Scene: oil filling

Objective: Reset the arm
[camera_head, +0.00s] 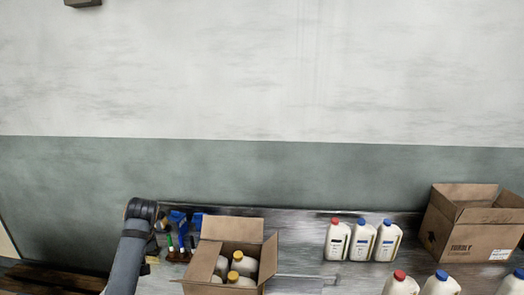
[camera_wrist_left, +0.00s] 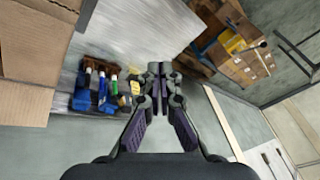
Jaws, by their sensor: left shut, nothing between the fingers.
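My left arm (camera_head: 128,255) rises from the bottom edge in the head view, beside the left end of the metal table (camera_head: 307,284). My left gripper (camera_wrist_left: 159,68) shows in the left wrist view with its fingertips together and nothing between them. It points past the table's edge, apart from the things there. In the head view the gripper is hard to make out behind the wrist. My right arm and gripper are in neither view.
An open box (camera_head: 220,231) with several yellow-capped bottles stands near the arm, beside blue-handled tools (camera_head: 178,218). Several white jugs (camera_head: 362,241) and another open carton (camera_head: 472,226) are to the right. A pallet with boxes (camera_wrist_left: 238,58) stands on the floor.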

